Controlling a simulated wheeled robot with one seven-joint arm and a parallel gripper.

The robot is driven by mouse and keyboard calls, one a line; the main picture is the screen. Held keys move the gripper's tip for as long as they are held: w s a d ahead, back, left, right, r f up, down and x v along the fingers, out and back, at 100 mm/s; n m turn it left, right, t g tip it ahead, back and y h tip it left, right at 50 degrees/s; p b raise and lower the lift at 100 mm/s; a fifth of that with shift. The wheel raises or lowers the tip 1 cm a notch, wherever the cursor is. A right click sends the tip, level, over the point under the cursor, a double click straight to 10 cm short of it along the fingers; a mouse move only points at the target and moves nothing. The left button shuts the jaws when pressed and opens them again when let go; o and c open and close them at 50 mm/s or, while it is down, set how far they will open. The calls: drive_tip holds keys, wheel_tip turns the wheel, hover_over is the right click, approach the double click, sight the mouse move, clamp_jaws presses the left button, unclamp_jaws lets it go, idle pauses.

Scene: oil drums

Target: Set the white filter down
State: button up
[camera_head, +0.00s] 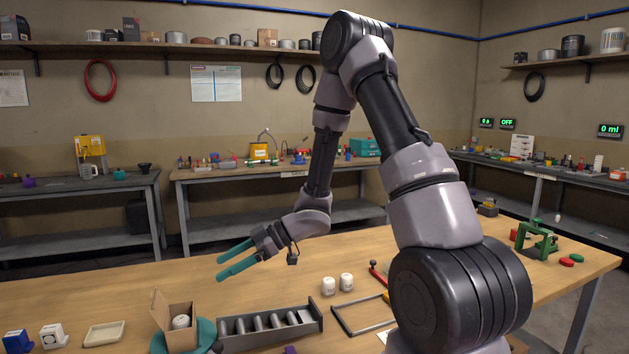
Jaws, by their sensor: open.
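My gripper (220,269), with two teal fingers, is open and empty above the wooden bench (95,287). It points left, above and behind an open cardboard box (176,338). A white cylinder (181,322) stands in that box.
The box is on a teal round base (204,333). A grey slotted rack (318,317) lies right of it. A cream tray (103,334), a white block (53,336) and a blue block (18,341) are at left. A green frame (541,243) stands far right. The bench's left rear is clear.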

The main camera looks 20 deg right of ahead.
drive_tip(key=w+d+r+m+t+h, duration=0.5)
drive_tip(key=w+d+r+t, duration=0.2)
drive_tip(key=w+d+r, duration=0.25)
drive_tip(key=d+r+m+t+h, duration=0.3)
drive_tip(key=d+r+m+h, duration=0.35)
drive_tip(key=d+r, duration=0.35)
drive_tip(key=s+d+r+m+g+h, duration=0.1)
drive_tip(key=s+d+r+m, duration=0.2)
drive_tip(key=s, duration=0.3)
drive_tip(key=s+d+r+m+h, duration=0.1)
drive_tip(key=s+d+r+m, duration=0.15)
drive_tip(key=s+d, duration=0.2)
drive_tip(key=s+a+r+m+g+y, duration=0.1)
drive_tip(key=s+a+m, duration=0.1)
drive_tip(key=s, duration=0.5)
drive_tip(key=s+a+r+m+g+y, duration=0.1)
drive_tip(key=s+a+m+y, duration=0.1)
drive_tip(key=s, duration=0.5)
drive_tip(key=shift+s+a+m, duration=0.2)
drive_tip(key=shift+m, duration=0.4)
